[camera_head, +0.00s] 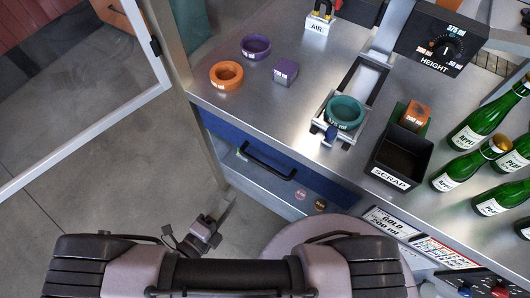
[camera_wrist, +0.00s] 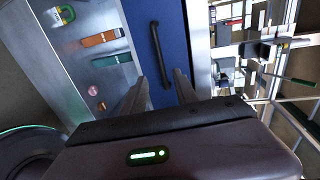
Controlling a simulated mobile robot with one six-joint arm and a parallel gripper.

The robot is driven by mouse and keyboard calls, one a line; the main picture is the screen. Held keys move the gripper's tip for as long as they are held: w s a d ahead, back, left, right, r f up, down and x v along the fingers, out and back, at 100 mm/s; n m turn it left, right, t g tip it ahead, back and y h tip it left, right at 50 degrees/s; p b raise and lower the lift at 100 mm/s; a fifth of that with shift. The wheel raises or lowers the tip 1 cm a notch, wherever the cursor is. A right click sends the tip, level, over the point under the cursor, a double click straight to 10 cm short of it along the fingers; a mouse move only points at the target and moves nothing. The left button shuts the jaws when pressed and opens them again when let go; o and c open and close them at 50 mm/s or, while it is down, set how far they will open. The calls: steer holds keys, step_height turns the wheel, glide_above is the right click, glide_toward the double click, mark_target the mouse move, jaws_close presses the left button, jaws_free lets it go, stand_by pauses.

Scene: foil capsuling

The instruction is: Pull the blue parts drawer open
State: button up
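The blue parts drawer (camera_head: 225,132) is set under the left part of the steel bench's front edge and looks shut. Its black bar handle (camera_head: 266,165) runs along the blue front. In the wrist view the blue front (camera_wrist: 178,30) fills the upper middle, with the black handle (camera_wrist: 157,50) crossing it lengthwise. My gripper (camera_wrist: 160,78) is open and empty, its two fingers apart and pointing at the drawer front. The handle lies ahead, roughly between the finger lines. The fingers seem short of it; the exact gap cannot be told.
The steel bench top (camera_head: 290,105) carries an orange ring (camera_head: 226,76), a purple ring (camera_head: 256,47), a teal ring (camera_head: 345,112), a black scrap bin (camera_head: 402,156) and several green bottles (camera_head: 480,127). A glass panel frame (camera_head: 90,137) stands left. Floor before the drawer looks clear.

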mark_target(261, 162)
steer(key=b+x, duration=0.3)
steer(key=x, duration=1.4)
steer(key=shift+f+b, duration=0.1)
steer(key=shift+b, duration=0.2)
steer(key=shift+w, duration=0.1)
jaws_close()
